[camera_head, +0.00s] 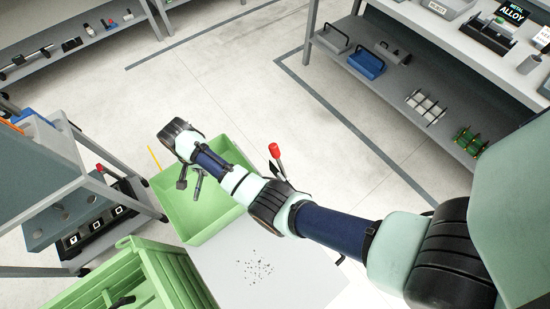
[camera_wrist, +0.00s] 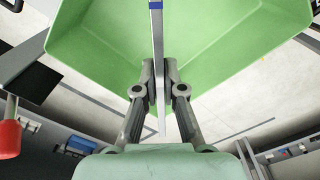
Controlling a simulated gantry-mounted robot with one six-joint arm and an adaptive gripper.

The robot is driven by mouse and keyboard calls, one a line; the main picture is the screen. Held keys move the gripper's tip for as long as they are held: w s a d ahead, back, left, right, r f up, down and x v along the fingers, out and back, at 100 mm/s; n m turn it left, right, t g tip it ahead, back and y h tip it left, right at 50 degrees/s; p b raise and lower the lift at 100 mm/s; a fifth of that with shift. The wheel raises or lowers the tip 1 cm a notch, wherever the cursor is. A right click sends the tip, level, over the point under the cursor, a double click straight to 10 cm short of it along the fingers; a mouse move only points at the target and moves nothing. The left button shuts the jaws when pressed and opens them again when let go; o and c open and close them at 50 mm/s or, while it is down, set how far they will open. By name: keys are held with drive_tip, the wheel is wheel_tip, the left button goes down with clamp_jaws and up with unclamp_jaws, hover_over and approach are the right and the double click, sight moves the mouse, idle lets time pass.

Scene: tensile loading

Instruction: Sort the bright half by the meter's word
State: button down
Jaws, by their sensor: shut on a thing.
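My gripper (camera_wrist: 160,78) is shut on a thin, bright metal strip (camera_wrist: 157,42) in the wrist view. The strip has a blue mark near the top edge of the picture, and its upper end runs out of view. Behind the strip is an open green bin (camera_wrist: 225,50), empty where I can see it. In the head view my gripper (camera_head: 190,184) hangs over this green bin (camera_head: 205,225); the strip is hard to make out there. A meter display (camera_head: 514,11) on the right bench reads "METAL ALLOY".
A second green bin (camera_head: 165,275) stands at the lower left, beside a pale surface (camera_head: 225,262) with dark specks. A red-topped lever (camera_head: 274,150) rises close to my arm. A grey cart (camera_head: 50,165) is at left. Open floor lies beyond the bin.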

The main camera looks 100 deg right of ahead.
wheel_tip(320, 180, down, 3)
drive_tip(key=shift+r+b, duration=0.1)
drive_tip(key=shift+b, duration=0.95)
drive_tip(key=shift+r, duration=0.15)
drive_tip(key=c, duration=1.2)
unclamp_jaws()
drive_tip(key=shift+w, duration=0.1)
wheel_tip(320, 180, up, 8)
drive_tip(key=shift+f, duration=0.25)
